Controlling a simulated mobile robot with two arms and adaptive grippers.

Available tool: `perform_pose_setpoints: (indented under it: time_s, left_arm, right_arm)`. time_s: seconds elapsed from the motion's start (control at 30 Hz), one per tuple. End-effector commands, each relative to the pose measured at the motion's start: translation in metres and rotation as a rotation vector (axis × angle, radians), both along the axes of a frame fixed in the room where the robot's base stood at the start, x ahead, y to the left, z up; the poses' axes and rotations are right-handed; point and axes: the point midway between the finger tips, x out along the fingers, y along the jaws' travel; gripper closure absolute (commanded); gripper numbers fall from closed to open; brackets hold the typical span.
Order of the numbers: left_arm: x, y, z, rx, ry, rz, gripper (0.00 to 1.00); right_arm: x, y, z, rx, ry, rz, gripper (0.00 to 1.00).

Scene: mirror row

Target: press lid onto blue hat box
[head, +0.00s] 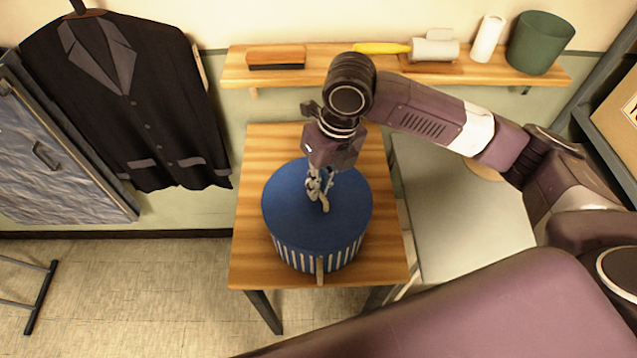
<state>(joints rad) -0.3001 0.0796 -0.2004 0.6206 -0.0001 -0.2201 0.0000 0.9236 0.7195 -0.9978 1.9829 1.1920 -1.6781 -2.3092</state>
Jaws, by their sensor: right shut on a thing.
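The blue hat box (322,254) stands upright on a small wooden table, its side striped blue and white. A plain blue lid (285,208) covers its top; from above I cannot tell whether it is fully seated. My right gripper (325,202) points down at the middle of the lid and is shut on it, and the fingers hide the part they hold. A narrow tan tab (320,270) shows at the front of the box. My left gripper is not in view.
The wooden table (255,262) has bare margins around the box. Behind it, a wall shelf (390,72) holds a brush (276,57), a lint roller (435,48), a white cylinder (487,38) and a green bin (541,42). A dark jacket (130,110) hangs left; a pale seat (470,225) is right.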

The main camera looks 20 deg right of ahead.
Motion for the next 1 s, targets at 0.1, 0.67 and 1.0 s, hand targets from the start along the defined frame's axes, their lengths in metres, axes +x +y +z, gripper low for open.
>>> perform_pose_setpoints:
  time_s: [0.1,0.67,1.0]
  left_arm:
    - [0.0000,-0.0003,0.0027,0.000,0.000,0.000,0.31]
    - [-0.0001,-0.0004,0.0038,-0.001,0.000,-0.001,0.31]
    - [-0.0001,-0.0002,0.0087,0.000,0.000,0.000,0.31]
  right_arm:
    - [-0.0001,-0.0002,0.0003,0.000,0.000,0.000,1.00]
    - [-0.0002,0.0000,-0.0003,0.000,0.000,0.000,1.00]
    - [-0.0004,-0.0001,-0.0023,0.001,0.000,0.000,1.00]
